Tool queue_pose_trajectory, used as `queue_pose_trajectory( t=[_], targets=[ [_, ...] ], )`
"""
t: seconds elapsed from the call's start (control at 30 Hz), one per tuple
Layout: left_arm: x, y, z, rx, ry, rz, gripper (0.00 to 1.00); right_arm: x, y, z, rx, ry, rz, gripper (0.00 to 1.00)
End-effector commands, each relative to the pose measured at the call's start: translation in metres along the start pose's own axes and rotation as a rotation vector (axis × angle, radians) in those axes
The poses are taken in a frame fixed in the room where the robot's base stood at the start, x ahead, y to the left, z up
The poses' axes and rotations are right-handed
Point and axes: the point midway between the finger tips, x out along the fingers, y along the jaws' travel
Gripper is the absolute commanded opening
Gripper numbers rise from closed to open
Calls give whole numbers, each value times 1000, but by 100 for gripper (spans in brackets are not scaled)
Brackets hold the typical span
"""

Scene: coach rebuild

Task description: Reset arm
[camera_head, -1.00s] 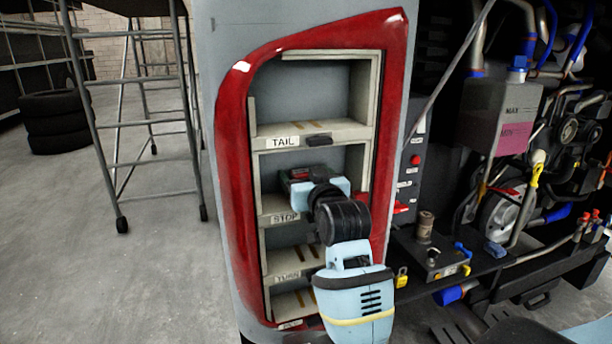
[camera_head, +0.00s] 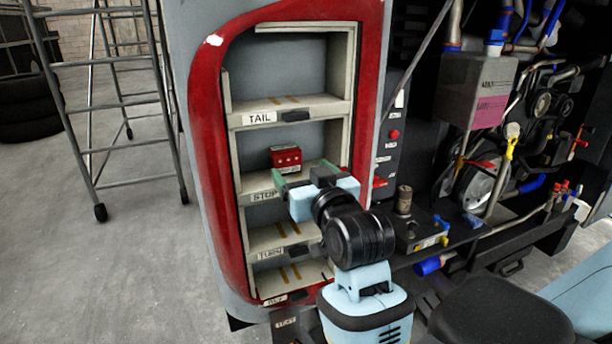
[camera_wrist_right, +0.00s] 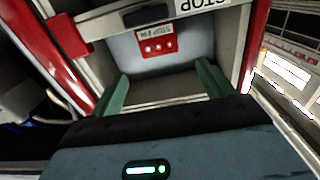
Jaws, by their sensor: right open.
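My right gripper (camera_head: 304,174) is light blue with green fingers, in front of the red-framed shelf unit (camera_head: 233,110) at the level of the STOP shelf. Its fingers are apart with nothing between them, and they show again in the right wrist view (camera_wrist_right: 160,88). A small red box (camera_head: 286,158) sits on the STOP shelf (camera_head: 252,184), just beyond the fingers and apart from them. It also shows in the right wrist view (camera_wrist_right: 157,43), ahead of the open fingers, with pale round spots and upside-down lettering. My left gripper is not in view.
The TAIL shelf (camera_head: 325,106) is empty above; the TURN shelf (camera_head: 262,237) and the lowest one look empty below. Engine pipes and a grey tank (camera_head: 475,85) crowd the right. A metal ladder (camera_head: 120,90) stands on the open floor at left.

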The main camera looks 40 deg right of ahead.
Motion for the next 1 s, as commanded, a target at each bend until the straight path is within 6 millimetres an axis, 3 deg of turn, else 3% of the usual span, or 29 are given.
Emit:
queue_pose_trajectory(
  t=[0.2, 0.77, 0.87, 1.0],
  targets=[
    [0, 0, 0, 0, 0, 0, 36, -9, 0, 0, 0, 0, 0, 80],
    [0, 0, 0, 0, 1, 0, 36, -9, -1, 5, -4, -13, -4, 80],
    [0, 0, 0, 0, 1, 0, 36, -13, -5, 29, -22, -75, -20, 80],
    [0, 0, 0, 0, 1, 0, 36, -30, -15, 96, -70, -251, -66, 80]
  ],
)
